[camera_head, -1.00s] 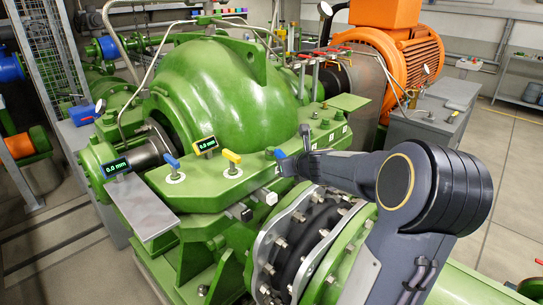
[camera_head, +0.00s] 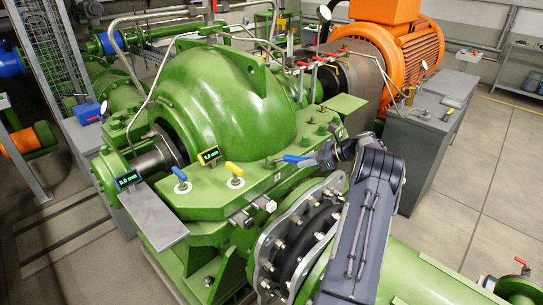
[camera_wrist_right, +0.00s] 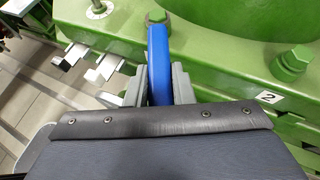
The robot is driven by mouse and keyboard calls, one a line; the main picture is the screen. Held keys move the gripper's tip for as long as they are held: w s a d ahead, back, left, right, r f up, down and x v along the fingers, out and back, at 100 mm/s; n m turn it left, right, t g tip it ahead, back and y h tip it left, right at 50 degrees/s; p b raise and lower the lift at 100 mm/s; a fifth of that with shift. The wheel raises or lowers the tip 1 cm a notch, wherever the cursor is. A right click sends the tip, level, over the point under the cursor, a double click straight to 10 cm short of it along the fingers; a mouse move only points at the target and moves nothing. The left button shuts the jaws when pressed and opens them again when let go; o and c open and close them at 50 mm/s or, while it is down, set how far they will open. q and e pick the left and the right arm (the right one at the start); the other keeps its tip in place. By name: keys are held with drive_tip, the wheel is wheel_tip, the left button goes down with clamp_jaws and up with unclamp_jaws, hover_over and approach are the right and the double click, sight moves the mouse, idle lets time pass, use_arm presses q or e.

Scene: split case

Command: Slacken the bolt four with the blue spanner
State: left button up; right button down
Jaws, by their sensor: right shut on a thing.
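My right gripper (camera_head: 322,158) is shut on the blue spanner (camera_head: 297,158), which lies roughly level over the green casing flange (camera_head: 255,185). In the right wrist view the spanner (camera_wrist_right: 158,62) stands between the two grey fingers (camera_wrist_right: 158,88) and points away. Its far end is at a hex bolt (camera_wrist_right: 155,17); I cannot tell whether it is seated around it. Another green bolt (camera_wrist_right: 292,62) is to the right, near a label "2" (camera_wrist_right: 268,97). Further flange bolts (camera_head: 322,129) lie beyond the gripper. I cannot read which is bolt four. My left gripper is not in view.
Two displays (camera_head: 128,180) show mm readings. The green domed casing (camera_head: 225,95) rises behind. Open floor lies right.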

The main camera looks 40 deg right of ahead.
drive_tip(key=shift+w+d+r+n+y+p, duration=0.25)
drive_tip(key=shift+w+d+n+y+p, duration=0.05)
drive_tip(key=shift+p, duration=0.1)
drive_tip(key=shift+d+f, duration=0.1)
drive_tip(key=shift+f, duration=0.1)
drive_tip(key=shift+w+r, duration=0.1)
drive_tip(key=shift+r, duration=0.35)
drive_tip(key=shift+r+p, duration=0.65)
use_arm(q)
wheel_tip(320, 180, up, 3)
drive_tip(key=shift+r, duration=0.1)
use_arm(e)
drive_tip(key=shift+f, duration=0.1)
